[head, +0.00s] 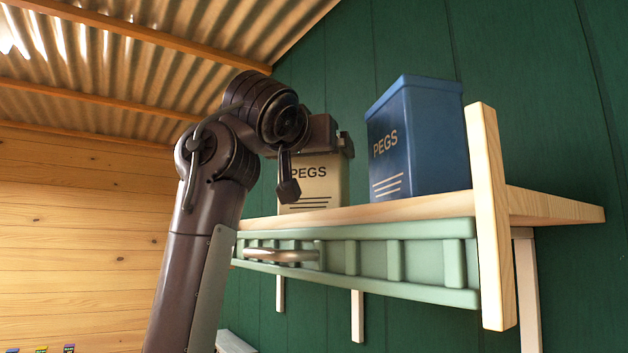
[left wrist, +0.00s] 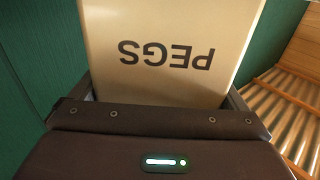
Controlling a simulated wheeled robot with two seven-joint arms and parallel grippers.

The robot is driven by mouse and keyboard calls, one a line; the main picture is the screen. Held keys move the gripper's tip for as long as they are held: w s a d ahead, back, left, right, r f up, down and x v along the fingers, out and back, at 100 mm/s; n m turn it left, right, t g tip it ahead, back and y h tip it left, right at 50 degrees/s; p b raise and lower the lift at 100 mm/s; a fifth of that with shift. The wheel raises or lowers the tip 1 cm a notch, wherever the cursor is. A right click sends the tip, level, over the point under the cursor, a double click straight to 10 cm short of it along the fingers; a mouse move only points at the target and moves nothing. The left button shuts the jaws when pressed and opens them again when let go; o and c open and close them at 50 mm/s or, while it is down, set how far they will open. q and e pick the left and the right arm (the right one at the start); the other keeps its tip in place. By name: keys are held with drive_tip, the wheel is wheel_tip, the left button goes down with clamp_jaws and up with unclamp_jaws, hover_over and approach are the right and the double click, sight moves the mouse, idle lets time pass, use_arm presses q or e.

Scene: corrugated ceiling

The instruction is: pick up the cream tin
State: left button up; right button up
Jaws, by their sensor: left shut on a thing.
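The cream tin (head: 312,186), marked PEGS, stands upright on the wooden shelf at its left part. It also fills the upper middle of the left wrist view (left wrist: 165,75), with its lettering upside down there. My left gripper (head: 318,150) is at the tin's upper part and is shut on it. The gripper and wrist hide the top of the tin in the head view. I cannot tell whether the tin's base touches the shelf. My right gripper is not in view.
A blue PEGS tin (head: 415,140) stands to the right on the same shelf (head: 420,207). A pale green front with a metal handle (head: 281,255) runs below. A green wall (head: 540,100) is behind.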

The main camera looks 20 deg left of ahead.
use_arm(q)
drive_tip(key=c, duration=0.5)
drive_tip(key=shift+o, duration=0.2)
drive_tip(key=shift+w+a+r, duration=0.1)
drive_tip(key=shift+w+r, duration=0.1)
drive_tip(key=shift+r, duration=0.7)
drive_tip(key=r, duration=0.6)
drive_tip(key=shift+s+r, duration=0.1)
drive_tip(key=shift+s, duration=0.15)
drive_tip(key=shift+w+r, duration=0.2)
drive_tip(key=shift+r, duration=0.85)
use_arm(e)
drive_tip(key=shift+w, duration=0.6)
